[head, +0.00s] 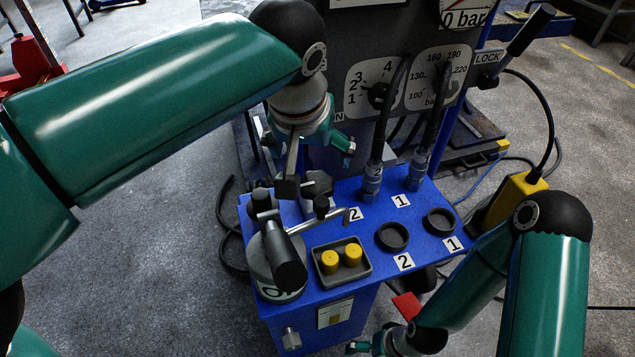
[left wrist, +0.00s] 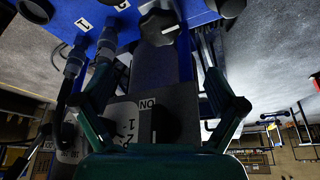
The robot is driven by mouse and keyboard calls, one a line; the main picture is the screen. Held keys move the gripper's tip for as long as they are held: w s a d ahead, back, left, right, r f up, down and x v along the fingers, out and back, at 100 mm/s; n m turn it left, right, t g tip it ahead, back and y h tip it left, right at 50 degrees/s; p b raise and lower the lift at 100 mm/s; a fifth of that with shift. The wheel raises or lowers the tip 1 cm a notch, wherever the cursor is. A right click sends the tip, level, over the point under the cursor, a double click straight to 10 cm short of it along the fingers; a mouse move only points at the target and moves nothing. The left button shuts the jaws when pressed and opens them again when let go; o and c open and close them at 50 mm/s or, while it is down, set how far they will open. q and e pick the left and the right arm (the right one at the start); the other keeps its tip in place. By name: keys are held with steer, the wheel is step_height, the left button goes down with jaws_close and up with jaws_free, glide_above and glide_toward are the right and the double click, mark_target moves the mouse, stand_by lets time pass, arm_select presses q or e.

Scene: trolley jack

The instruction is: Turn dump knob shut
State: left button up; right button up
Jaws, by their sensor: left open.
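A dark, lobed knob (head: 318,183), which looks like the dump knob, stands at the back left of the blue bench top (head: 370,217). It also shows in the left wrist view (left wrist: 158,25), with a pale mark on it. My left gripper (head: 303,170) is over the back left of the bench, pointing down. In the left wrist view its open fingers (left wrist: 160,88) are spread apart, with the knob beyond them and nothing between them. Whether a finger touches the knob I cannot tell. My right gripper (head: 382,346) is low at the bottom edge, partly cut off; its jaws are unclear.
A pump with a black handle (head: 285,260) and bent rod stands at the front left. A tray (head: 343,281) holds two yellow caps. Two black rings (head: 393,237) and hose connectors (head: 372,183) are to the right. A dial panel (head: 375,87) rises behind.

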mark_target(316, 181)
arm_select(q)
steer(key=b+x, duration=0.3)
steer(key=x, duration=0.8)
